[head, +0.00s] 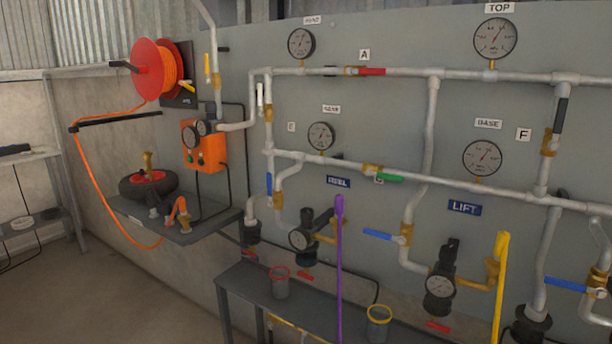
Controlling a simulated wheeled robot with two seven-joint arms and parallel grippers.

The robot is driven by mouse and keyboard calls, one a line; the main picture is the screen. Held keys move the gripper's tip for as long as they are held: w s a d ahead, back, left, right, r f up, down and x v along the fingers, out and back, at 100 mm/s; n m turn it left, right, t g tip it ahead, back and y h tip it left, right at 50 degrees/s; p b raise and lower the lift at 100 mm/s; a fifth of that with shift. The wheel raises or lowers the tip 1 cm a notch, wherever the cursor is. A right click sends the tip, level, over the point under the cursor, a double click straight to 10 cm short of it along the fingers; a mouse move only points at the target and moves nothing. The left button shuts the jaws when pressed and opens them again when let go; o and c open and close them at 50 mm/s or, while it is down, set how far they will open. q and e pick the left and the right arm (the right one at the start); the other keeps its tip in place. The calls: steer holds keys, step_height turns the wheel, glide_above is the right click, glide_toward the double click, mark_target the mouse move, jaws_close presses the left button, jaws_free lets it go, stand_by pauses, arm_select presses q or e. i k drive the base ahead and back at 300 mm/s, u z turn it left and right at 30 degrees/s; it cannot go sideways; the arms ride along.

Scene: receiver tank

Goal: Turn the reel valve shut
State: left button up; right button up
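A small blue sign (338,182) on the grey panel seems to read REEL. Left of it, a drop pipe carries a brass valve (278,200) with a blue lever (269,184) standing upright, along the pipe. Neither of my grippers is in view.
The LIFT sign (464,208) has its own valve with a level blue lever (381,235) and a long yellow handle (500,280). A low grey bench (240,272) holds two cups in front of the panel. A grey shelf (200,229) juts out at left.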

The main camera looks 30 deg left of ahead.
mark_target(269, 175)
steer(key=i, duration=0.65)
steer(key=u, duration=3.3)
steer(key=i, duration=1.9)
steer(key=z, duration=1.8)
